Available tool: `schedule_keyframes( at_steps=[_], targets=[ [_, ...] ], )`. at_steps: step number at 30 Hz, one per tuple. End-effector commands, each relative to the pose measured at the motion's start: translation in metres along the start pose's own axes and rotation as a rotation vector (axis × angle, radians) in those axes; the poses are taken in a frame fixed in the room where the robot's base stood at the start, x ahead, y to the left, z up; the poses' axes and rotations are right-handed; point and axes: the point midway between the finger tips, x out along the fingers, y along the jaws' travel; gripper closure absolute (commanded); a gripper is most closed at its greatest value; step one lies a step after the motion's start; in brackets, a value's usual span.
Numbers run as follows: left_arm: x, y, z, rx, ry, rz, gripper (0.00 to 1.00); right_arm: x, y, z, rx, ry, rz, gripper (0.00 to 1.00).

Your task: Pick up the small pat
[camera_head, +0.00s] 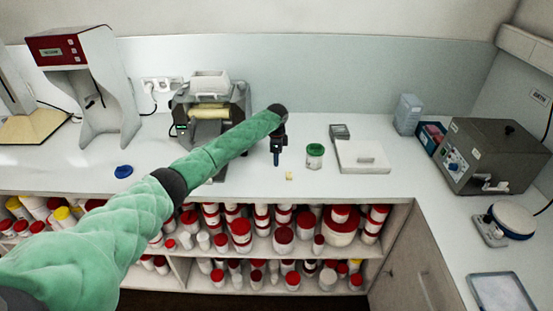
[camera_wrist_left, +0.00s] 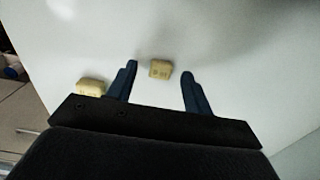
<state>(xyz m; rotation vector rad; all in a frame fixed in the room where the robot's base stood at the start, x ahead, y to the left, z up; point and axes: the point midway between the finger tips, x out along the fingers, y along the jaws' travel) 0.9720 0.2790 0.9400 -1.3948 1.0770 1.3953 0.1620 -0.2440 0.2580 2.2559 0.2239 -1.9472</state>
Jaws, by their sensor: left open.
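In the left wrist view, a small pale-yellow pat (camera_wrist_left: 160,69) with faint marks on top lies on the white counter between my left gripper's fingertips (camera_wrist_left: 157,80), with space on both sides. A second yellow pat (camera_wrist_left: 91,86) lies outside the left finger, partly hidden by the gripper body. I cannot tell for sure which is the smaller. In the head view, my left gripper (camera_head: 277,160) points down over the counter, open and empty. Pale-yellow pat material (camera_head: 289,175) shows just right of it, near the front edge. My right gripper is not in view.
A green-lidded jar (camera_head: 314,156) stands to the right of the gripper, and a flat white scale (camera_head: 362,157) beyond it. A roller mill (camera_head: 209,108) stands behind my arm. A blue item (camera_head: 123,171) lies at left. Shelves of red-lidded tubs (camera_head: 283,235) sit below the counter.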

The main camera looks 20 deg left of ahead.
Motion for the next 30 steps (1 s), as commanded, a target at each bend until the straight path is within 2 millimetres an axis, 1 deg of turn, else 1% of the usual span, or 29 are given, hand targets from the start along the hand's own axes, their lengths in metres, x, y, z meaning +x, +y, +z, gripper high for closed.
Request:
schedule_keyframes(
  at_steps=[4, 11, 12, 17, 18, 26, 30],
  targets=[
    [0.0058, -0.0003, 0.0003, 0.000, 0.000, -0.001, 0.49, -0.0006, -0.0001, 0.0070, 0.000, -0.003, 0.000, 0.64],
    [0.0069, -0.0002, 0.0002, 0.000, 0.000, -0.001, 0.49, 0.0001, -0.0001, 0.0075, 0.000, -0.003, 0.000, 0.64],
    [0.0068, -0.0002, 0.0002, 0.000, 0.000, -0.001, 0.57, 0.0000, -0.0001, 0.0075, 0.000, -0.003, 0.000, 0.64],
    [0.0068, -0.0001, 0.0002, 0.000, 0.000, -0.001, 0.88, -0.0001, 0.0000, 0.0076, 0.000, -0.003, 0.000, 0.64],
    [0.0067, -0.0001, 0.0002, 0.000, 0.000, -0.001, 0.96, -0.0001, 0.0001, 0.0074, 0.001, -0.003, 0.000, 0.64],
    [0.0066, -0.0001, 0.0002, 0.000, 0.000, -0.001, 0.97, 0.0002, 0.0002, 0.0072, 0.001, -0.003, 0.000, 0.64],
    [0.0033, -0.0004, 0.0000, 0.000, 0.001, -0.001, 0.97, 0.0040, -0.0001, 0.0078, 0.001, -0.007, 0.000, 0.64]
  ],
)
